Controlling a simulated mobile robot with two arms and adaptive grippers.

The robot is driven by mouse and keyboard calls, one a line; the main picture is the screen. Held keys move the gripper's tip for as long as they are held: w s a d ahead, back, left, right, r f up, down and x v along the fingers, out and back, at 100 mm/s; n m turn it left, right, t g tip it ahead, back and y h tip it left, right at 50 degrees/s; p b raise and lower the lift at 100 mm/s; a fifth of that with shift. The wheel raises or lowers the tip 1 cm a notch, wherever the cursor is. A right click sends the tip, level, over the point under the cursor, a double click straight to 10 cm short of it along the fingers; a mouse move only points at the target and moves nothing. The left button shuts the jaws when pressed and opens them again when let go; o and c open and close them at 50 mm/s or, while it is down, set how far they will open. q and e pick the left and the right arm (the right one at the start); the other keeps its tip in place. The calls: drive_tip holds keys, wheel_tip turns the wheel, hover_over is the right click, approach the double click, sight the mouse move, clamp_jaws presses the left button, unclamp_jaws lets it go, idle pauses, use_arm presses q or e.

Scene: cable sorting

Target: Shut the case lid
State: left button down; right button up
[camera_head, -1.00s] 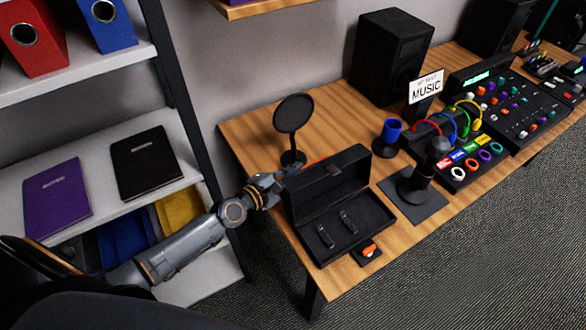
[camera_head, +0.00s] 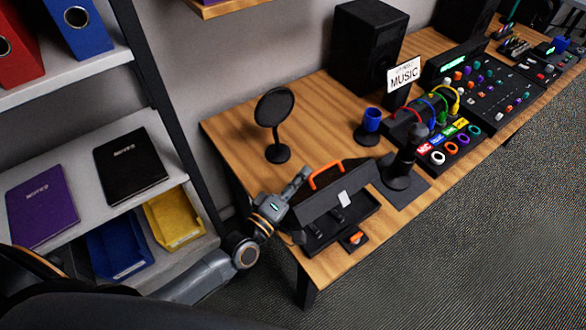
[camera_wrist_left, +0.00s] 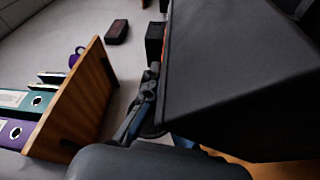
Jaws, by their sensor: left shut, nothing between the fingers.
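The black case stands on the wooden table's near-left part. Its lid (camera_head: 318,203), with an orange handle (camera_head: 325,175) on it, is tilted forward over the base (camera_head: 356,225), partly down but not flat. A gap at the front still shows dark items inside. My left gripper (camera_head: 301,178) is shut and empty, at the back-left of the lid; whether it touches the lid is unclear. In the left wrist view a large dark surface, likely the lid (camera_wrist_left: 240,75), fills the right side beside the gripper (camera_wrist_left: 153,80). My right gripper is not in view.
A round pop filter (camera_head: 273,108) stands behind the case. A black microphone stand (camera_head: 398,172) is close to its right. A small dark pad with an orange item (camera_head: 354,238) lies at its front. A shelf (camera_head: 140,125) stands at left.

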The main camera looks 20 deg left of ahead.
sight(331, 188)
use_arm(q)
drive_tip(key=s+d+m+h+b, duration=0.1)
drive_tip(key=m, duration=0.1)
drive_tip(key=s+d+f+m+h+b, duration=0.1)
drive_tip(key=s+d+m, duration=0.1)
drive_tip(key=s+d+f+m+b, duration=0.1)
drive_tip(key=d+m, duration=0.1)
drive_tip(key=m, duration=0.1)
drive_tip(key=shift+s+d+t+h, duration=0.15)
drive_tip(key=shift+d+t+h, duration=0.05)
drive_tip(key=shift+t+h, duration=0.2)
drive_tip(key=shift+s+d+f+m+h+b, duration=0.35)
drive_tip(key=shift+d+m+b, duration=0.2)
drive_tip(key=shift+m, duration=0.45)
drive_tip(key=shift+s+d+f+m+h+b, duration=0.25)
drive_tip(key=shift+s+d+f+m+b, duration=0.2)
drive_tip(key=shift+m, duration=0.55)
drive_tip(key=shift+d, duration=0.1)
drive_tip(key=shift+r, duration=0.1)
